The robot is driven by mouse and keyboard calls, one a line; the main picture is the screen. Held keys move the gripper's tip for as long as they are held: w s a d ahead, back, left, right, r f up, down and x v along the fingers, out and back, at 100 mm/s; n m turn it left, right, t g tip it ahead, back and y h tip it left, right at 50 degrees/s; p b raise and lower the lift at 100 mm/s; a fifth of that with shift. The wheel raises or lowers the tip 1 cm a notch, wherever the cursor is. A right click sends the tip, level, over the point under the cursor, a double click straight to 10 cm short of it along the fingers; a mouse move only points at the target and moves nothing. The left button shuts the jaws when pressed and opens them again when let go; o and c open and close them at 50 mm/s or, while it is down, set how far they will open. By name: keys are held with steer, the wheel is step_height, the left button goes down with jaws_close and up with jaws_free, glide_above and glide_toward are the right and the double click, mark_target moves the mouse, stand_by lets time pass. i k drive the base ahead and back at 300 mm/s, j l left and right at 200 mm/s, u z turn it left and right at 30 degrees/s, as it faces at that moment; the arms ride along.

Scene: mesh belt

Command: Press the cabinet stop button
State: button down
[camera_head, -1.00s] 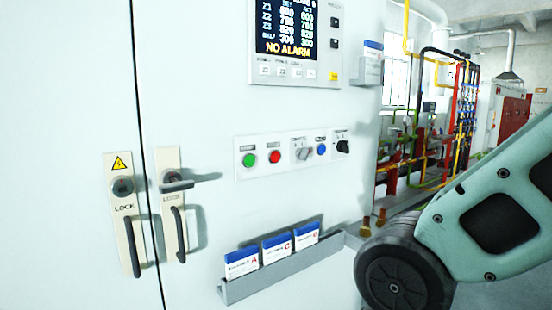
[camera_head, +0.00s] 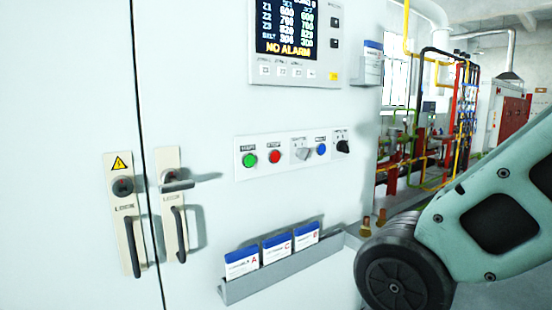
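The white cabinet (camera_head: 210,90) fills the left and middle of the head view. A control strip (camera_head: 293,151) on its front carries a green button (camera_head: 249,159), a red button (camera_head: 275,157), a grey selector (camera_head: 302,154), a blue button (camera_head: 321,149) and a black knob (camera_head: 343,146). The small labels above them are too blurred to read surely; the red one looks like the stop button. Part of my pale green arm shows at the right edge, apart from the strip. My gripper is outside the view.
Two door handles with locks (camera_head: 130,225) (camera_head: 176,215) are at the left. A display (camera_head: 287,28) reading "NO ALARM" is above the strip. A grey rack (camera_head: 285,274) below holds cards A, C and B. A card holder (camera_head: 370,68) is at upper right. Pipes stand behind at right.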

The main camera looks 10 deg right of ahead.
mark_target(275, 156)
steer(key=j+z, duration=0.25)
steer(key=j, duration=0.3)
steer(key=j+z, duration=0.2)
steer(key=j, duration=0.35)
steer(key=j+z, duration=0.25)
steer(key=j, duration=0.3)
steer(key=k+j+z, duration=0.2)
steer(key=j, duration=0.3)
